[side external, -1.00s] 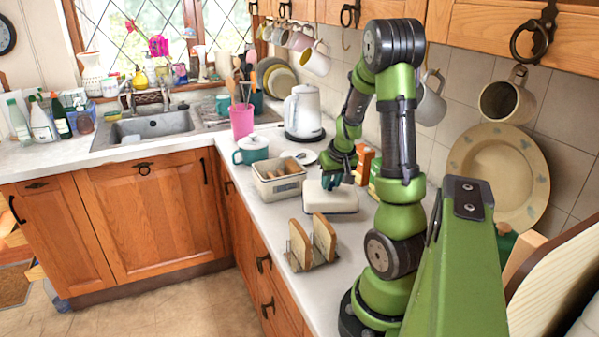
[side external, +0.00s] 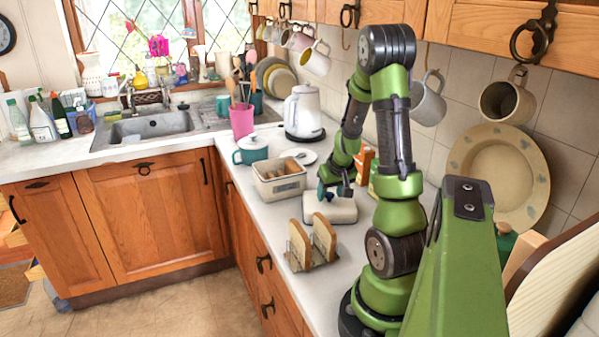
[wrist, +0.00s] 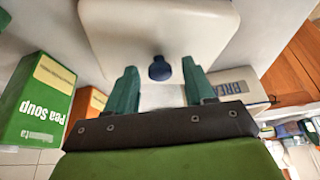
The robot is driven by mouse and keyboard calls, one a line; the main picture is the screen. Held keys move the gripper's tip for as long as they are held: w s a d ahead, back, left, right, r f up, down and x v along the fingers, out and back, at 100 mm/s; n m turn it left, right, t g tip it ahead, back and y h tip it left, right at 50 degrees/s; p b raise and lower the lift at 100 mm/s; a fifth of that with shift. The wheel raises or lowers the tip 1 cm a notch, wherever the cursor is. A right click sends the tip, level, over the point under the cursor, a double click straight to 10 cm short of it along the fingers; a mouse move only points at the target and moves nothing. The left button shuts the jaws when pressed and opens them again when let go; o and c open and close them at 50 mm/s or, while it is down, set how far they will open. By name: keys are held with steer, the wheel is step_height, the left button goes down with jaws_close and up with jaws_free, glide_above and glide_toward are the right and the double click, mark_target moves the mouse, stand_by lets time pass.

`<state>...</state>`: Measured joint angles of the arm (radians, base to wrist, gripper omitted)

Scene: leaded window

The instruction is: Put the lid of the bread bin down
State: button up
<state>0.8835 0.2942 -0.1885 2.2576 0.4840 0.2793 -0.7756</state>
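The cream lid (side external: 335,212) rests flat on the counter, knob up, between the bread bin and the toast rack. Its dark blue knob shows in the wrist view (wrist: 160,68), on the pale underlying lid (wrist: 160,25). My gripper (side external: 333,192) is right above the lid. In the wrist view its teal fingers (wrist: 160,72) stand apart on either side of the knob, with a gap on both sides. The cream bread bin (side external: 280,190) is open with bread inside; its lettered side shows at the right of the wrist view (wrist: 238,84).
A toast rack with bread slices (side external: 313,245) stands in front of the lid. A green soup box (wrist: 38,105) and an orange box (wrist: 88,103) are close by. A teal pot (side external: 252,150) and a white kettle (side external: 303,112) stand behind the bin.

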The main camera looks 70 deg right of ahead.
steer(key=shift+r, duration=0.1)
steer(key=shift+a+r, duration=0.1)
steer(key=shift+r, duration=0.3)
steer(key=v, duration=1.1)
steer(key=w+a+r+n+t+y, duration=0.1)
steer(key=w+a+r, duration=0.1)
steer(key=w+a, duration=0.35)
steer(key=w+a+r+n+t+y, duration=0.1)
steer(key=w+a+r+n+t, duration=0.15)
steer(key=a, duration=0.65)
steer(key=s+a+r+n+y, duration=0.1)
steer(key=a+r, duration=0.1)
steer(key=a, duration=0.7)
steer(key=s+a+r+n+y, duration=0.1)
steer(key=a+y, duration=0.1)
steer(key=a, duration=0.7)
steer(key=shift+a+r+t, duration=0.25)
steer(key=shift+r+t, duration=0.1)
steer(key=shift+r, duration=0.05)
steer(key=shift+n, duration=0.25)
